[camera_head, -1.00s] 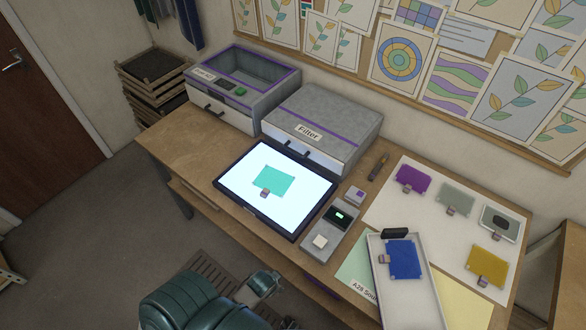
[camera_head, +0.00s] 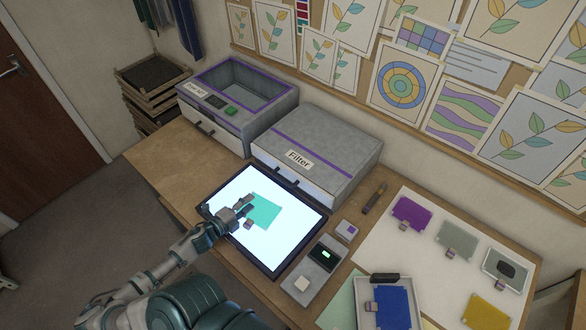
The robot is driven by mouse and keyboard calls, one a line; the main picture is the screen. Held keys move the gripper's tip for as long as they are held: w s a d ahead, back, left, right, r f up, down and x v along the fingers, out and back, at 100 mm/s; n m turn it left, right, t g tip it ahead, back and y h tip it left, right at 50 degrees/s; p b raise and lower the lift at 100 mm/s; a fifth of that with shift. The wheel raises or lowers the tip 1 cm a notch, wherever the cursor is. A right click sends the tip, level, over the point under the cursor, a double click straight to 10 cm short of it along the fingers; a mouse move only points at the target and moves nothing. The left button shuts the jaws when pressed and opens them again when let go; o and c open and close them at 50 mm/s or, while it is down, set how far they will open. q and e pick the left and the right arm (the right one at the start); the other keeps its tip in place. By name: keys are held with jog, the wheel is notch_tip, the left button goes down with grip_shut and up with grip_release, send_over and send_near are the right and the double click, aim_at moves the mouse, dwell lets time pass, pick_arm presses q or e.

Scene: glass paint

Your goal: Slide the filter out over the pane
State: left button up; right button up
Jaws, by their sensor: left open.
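The grey unit labelled "Filter" (camera_head: 345,148) stands behind the light panel, with a purple stripe on top. Its white front with a dark handle (camera_head: 283,173) faces the panel and looks closed. A teal glass pane (camera_head: 268,212) lies on the bright light panel (camera_head: 296,232), with a small tag at its near edge. My left gripper (camera_head: 245,206) is open above the left part of the panel. It overlaps the pane's left edge in the picture; I cannot tell its height. It is apart from the handle. My right gripper is not in view.
A purple-trimmed box (camera_head: 242,98) stands left of the filter unit. A small control box (camera_head: 318,268) sits right of the panel. A tray (camera_head: 372,316) with a blue pane and a white sheet (camera_head: 392,222) with several coloured panes lie further right. The table's left end is clear.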

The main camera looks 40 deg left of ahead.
aim_at(281, 179)
pick_arm(q)
jog(key=shift+w+r+m, duration=0.15)
jog(key=shift+w+m, duration=0.15)
jog(key=shift+w, duration=0.25)
jog(key=shift+w+d+r, duration=0.35)
jog(key=shift+w+d, duration=0.2)
jog(key=shift+w, duration=0.3)
jog(key=x, duration=1.1)
jog(key=shift+w+a+f, duration=0.15)
jog(key=shift+a+f, duration=0.1)
jog(key=shift+x, duration=1.1)
jog(key=shift+w+d+f, duration=0.1)
jog(key=shift+w+d, duration=0.2)
jog(key=shift+w, duration=0.25)
jog(key=shift+w+d, duration=0.1)
jog(key=shift+c, duration=0.6)
grip_shut()
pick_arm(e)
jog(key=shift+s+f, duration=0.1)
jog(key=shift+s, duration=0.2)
